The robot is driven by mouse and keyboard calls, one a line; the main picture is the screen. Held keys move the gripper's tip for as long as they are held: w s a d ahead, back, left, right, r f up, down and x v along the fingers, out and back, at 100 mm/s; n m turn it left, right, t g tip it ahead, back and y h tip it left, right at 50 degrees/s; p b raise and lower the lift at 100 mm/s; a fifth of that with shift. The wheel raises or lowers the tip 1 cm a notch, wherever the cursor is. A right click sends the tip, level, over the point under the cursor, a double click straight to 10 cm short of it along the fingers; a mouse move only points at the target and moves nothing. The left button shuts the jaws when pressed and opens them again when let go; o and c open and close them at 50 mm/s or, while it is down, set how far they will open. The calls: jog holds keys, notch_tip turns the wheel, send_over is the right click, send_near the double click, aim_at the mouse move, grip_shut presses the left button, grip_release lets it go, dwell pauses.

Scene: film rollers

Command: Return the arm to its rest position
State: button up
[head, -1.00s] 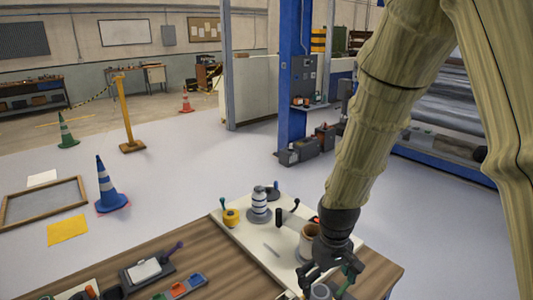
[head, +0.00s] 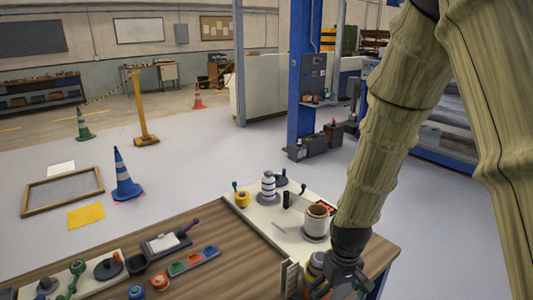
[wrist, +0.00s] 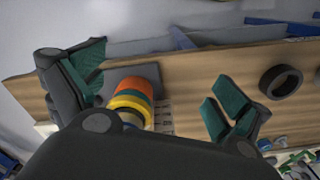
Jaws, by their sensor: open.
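My gripper (head: 345,280) is at the lower right of the head view, over the right end of the wooden table (head: 215,235). In the wrist view my gripper (wrist: 158,92) shows two green-padded fingers spread wide apart with nothing between them held. A striped orange, yellow and teal cylinder (wrist: 131,98) stands below, in the gap and nearer the left finger. In the head view that cylinder (head: 314,265) shows partly behind my gripper. My arm comes down from the upper right.
A white board (head: 262,222) on the table carries a brownish cup (head: 316,222), a striped bottle (head: 268,187) and a yellow pot (head: 242,199). A tray with coloured pieces (head: 193,261) lies to the left. A black ring (wrist: 281,81) lies on the wood. Open floor lies beyond.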

jog(key=s+d+f+m+b, duration=0.1)
jog(key=s+d+f, duration=0.1)
jog(key=s+f, duration=0.7)
jog(key=s+d+f+m+b, duration=0.1)
jog(key=s+f, duration=0.4)
jog(key=f, duration=0.9)
jog(key=s+d+f+m+b, duration=0.1)
jog(key=s+d+f, duration=0.1)
jog(key=s+f, duration=0.7)
jog(key=s, duration=0.4)
jog(key=shift+f, duration=0.15)
